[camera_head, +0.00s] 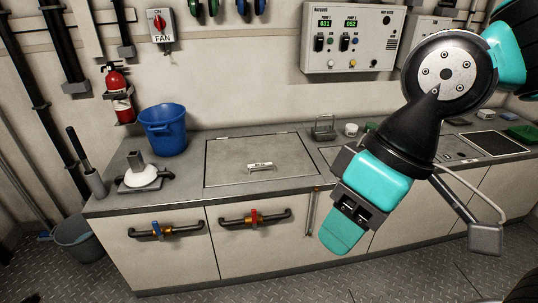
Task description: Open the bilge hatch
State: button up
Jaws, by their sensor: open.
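The bilge hatch (230,150) is a flat grey metal lid set into the countertop, left of the picture's middle. It lies closed, level with the counter. A small pale handle or label plate (261,167) sits near its front edge, its lettering too small to read for sure. My gripper (346,232) hangs right of the hatch, in front of the counter's front edge, pointing down. It is open, apart from the hatch, and nothing shows in it. My arm hides part of the counter to the right.
A blue bucket (164,130) stands left of the hatch, with a white-based object (142,178) nearby. A small metal bracket (323,128) stands behind to the right. The lid's top is clear.

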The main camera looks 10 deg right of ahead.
aim_at(281, 156)
jog(key=u, duration=0.3)
jog(key=i, duration=1.15)
jog(key=z, duration=0.4)
